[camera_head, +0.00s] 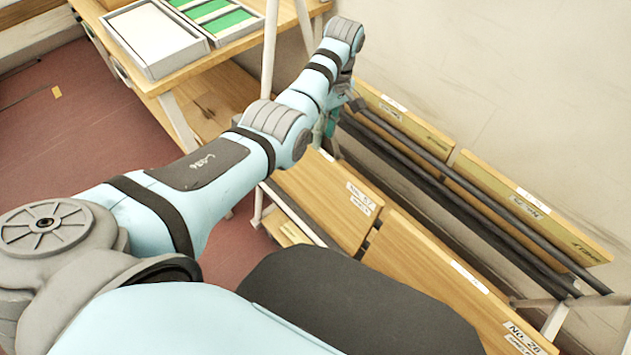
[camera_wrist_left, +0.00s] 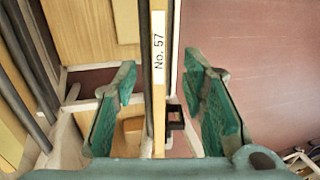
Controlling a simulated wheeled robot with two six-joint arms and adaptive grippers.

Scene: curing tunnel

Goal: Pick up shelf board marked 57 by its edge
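The shelf board marked 57 (camera_wrist_left: 158,120) shows edge-on in the left wrist view, a narrow wooden strip with a white "No. 57" label. My left gripper (camera_wrist_left: 158,78) is open, with a green-padded finger on each side of that edge and a visible gap on both sides. In the head view, the board (camera_head: 322,200) leans in the near row of the rack, its label on its right part. The left gripper (camera_head: 331,120) is by its upper left end, mostly hidden behind my arm. My right gripper is not in view.
Another board (camera_head: 425,265) stands right of it in the near row. Dark rails (camera_head: 430,165) and further boards (camera_head: 530,205) lie behind, against the wall. A wooden table with a white tray (camera_head: 155,40) is at upper left. A black clip (camera_wrist_left: 175,117) sits beside the board's edge.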

